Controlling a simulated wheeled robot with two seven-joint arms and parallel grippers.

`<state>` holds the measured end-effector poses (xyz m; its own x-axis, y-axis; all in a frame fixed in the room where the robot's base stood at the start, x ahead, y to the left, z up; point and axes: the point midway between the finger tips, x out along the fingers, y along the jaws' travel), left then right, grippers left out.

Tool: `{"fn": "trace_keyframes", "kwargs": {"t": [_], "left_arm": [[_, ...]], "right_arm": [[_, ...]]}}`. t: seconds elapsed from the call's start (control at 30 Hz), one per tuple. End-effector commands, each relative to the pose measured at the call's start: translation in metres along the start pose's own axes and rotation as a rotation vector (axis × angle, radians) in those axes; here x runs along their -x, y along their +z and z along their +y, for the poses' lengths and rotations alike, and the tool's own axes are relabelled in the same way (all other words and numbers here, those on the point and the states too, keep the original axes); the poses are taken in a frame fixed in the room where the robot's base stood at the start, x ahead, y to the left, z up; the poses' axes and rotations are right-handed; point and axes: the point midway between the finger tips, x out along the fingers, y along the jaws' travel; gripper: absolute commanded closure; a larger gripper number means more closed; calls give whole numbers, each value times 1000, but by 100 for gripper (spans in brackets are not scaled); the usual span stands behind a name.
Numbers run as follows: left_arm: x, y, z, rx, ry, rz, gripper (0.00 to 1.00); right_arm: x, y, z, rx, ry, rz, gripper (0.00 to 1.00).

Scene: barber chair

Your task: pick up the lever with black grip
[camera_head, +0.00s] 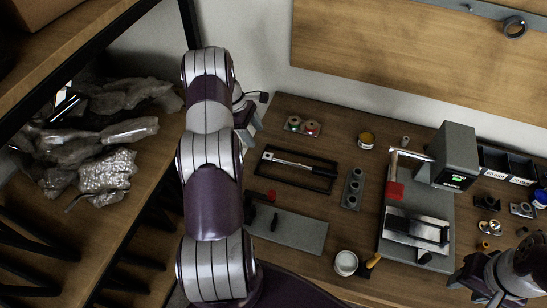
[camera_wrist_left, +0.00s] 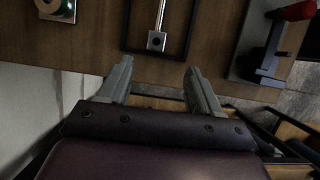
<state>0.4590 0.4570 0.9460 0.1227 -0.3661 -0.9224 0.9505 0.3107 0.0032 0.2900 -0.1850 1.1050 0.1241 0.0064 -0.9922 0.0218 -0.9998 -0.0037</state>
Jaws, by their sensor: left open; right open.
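The lever (camera_head: 297,164) lies inside a black rectangular frame on the left part of the table; it is a silver bar, and its black grip seems to lie toward the right end. In the left wrist view, the lever's square silver head (camera_wrist_left: 157,40) with a hole shows beyond my fingers; its far end is cut off. My left gripper (camera_wrist_left: 160,84) is open and empty at the table's left edge, short of the frame. In the head view it is partly hidden behind my arm (camera_head: 250,115). My right gripper (camera_head: 478,289) is open at the bottom right, away from the lever.
A grey plate with a black clamp and red knob (camera_head: 300,233) lies in front of the frame. A plate with round buttons (camera_head: 302,125) lies behind it. A grey machine (camera_head: 455,155), a white cup (camera_head: 346,262) and small parts stand to the right. A shelf with wrapped bags (camera_head: 105,170) is left.

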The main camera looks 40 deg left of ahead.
Motion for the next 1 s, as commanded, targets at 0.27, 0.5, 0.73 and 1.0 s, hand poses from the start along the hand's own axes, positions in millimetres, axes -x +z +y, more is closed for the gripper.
{"fn": "trace_keyframes", "kwargs": {"t": [0.27, 0.5, 0.73, 1.0], "left_arm": [[-57, 2, 0, -5, -3, 1, 36], [-98, 9, 1, -7, -4, 2, 36], [-121, 6, 1, -9, 0, 4, 36], [-121, 6, 1, -9, -1, 4, 82]], "right_arm": [[-35, 4, 0, 0, 0, -2, 57], [-12, 1, 0, 0, 0, 0, 57], [-12, 2, 0, 0, 0, -1, 57], [-13, 2, 0, 0, 0, -1, 57]]}}
